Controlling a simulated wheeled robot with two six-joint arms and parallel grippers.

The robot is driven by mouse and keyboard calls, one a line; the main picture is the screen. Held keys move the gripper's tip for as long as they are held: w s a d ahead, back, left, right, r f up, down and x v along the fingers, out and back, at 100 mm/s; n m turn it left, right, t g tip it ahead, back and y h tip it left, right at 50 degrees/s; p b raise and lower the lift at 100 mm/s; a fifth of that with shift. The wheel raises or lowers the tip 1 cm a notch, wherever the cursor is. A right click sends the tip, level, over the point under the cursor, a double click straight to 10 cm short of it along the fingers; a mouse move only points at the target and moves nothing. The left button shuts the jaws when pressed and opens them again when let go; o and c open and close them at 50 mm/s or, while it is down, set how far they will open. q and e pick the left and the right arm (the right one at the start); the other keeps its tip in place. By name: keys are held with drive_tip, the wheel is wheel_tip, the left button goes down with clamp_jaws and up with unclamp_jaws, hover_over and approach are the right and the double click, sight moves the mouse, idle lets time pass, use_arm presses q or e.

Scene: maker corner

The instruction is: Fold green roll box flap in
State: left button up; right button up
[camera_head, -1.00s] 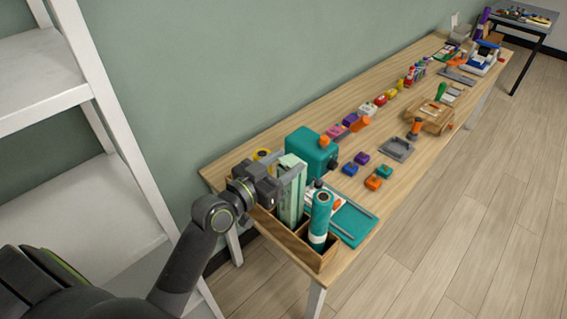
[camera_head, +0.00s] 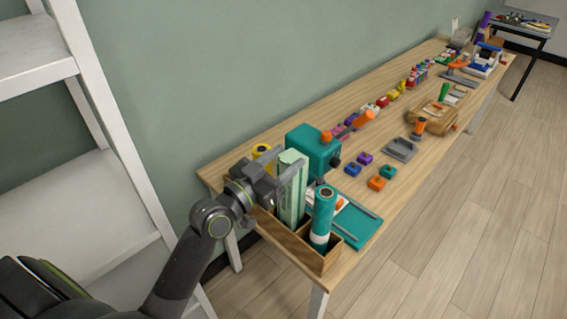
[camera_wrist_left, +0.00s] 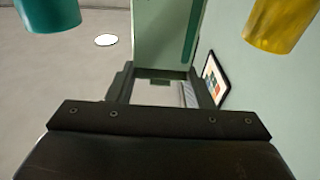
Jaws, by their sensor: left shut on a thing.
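The pale green roll box (camera_head: 289,205) stands upright and tall in a wooden holder (camera_head: 291,243) at the near end of the table. My left gripper (camera_head: 291,172) is shut on the upper part of the box, with a finger along its side. In the left wrist view the box (camera_wrist_left: 153,35) rises between the fingers of my left gripper (camera_wrist_left: 160,75), with a darker green strip on its face. The gripper and the viewing angle hide its flap, so I cannot tell how the flap lies. My right gripper is not in view.
A teal roll (camera_head: 323,212) stands close beside the box in the holder, and a yellow roll (camera_head: 261,151) is on its other side. A teal machine (camera_head: 314,148) stands just behind. Small coloured blocks (camera_head: 377,183) lie farther along. A white shelf (camera_head: 110,185) is at left.

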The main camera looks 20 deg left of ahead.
use_arm(q)
drive_tip(key=o, duration=1)
drive_tip(key=shift+s+a+f, duration=0.1)
drive_tip(key=shift+s+f, duration=0.05)
drive_tip(key=shift+s, duration=0.1)
drive_tip(key=b+v, duration=0.1)
drive_tip(key=v, duration=1.5)
drive_tip(key=shift+s+b, duration=0.35)
drive_tip(key=shift+s, duration=0.05)
drive_tip(key=shift+a, duration=0.15)
